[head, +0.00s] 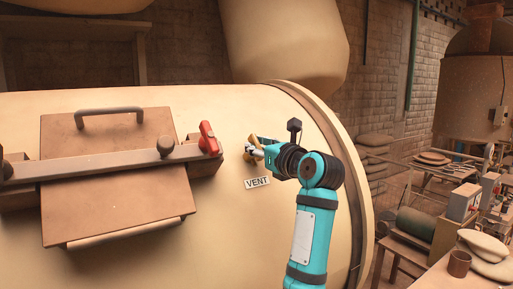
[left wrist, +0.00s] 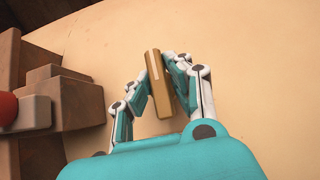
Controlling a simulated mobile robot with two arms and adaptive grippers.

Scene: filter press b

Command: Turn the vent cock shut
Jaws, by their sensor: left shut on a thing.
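The vent cock is a small brass fitting (head: 251,142) on the cream vessel wall, just above the "VENT" label (head: 257,183). In the left wrist view its brass handle (left wrist: 160,86) is a short bar with a pale line along it, standing nearly upright in the picture and tilted slightly. My left gripper (head: 259,150) is at the cock, and its fingers lie on either side of the handle in the left wrist view (left wrist: 156,78), shut on it. The fingers and hand partly hide the cock in the head view. My right gripper is not in view.
A brown hatch cover (head: 110,150) with a crossbar and a red-handled clamp (head: 208,138) is left of the cock. The clamp's brown blocks (left wrist: 65,98) stand close by in the left wrist view. A cluttered bench (head: 440,260) is at the far right. Bare vessel wall surrounds the cock.

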